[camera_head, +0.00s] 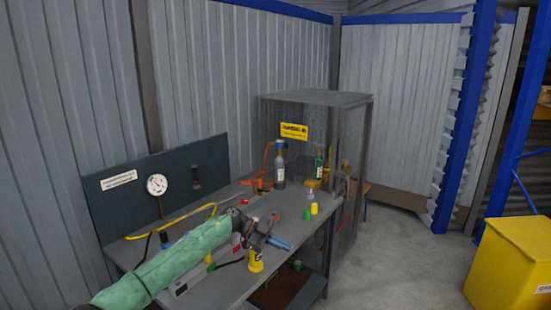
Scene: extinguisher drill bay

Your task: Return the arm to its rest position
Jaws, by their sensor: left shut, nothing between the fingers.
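My left arm (180,262) wears a green sleeve and reaches in from the lower left over the workbench (225,285). My left gripper (282,243) is at the arm's far end, above the bench's front part. It is shut and holds nothing. A yellow object (256,262) with a dark marking shows just below the gripper in the picture; I cannot tell the gap between them. My right gripper is not in view.
A gauge (157,185) is on the back panel. A yellow bin (510,262) stands right; floor between is clear.

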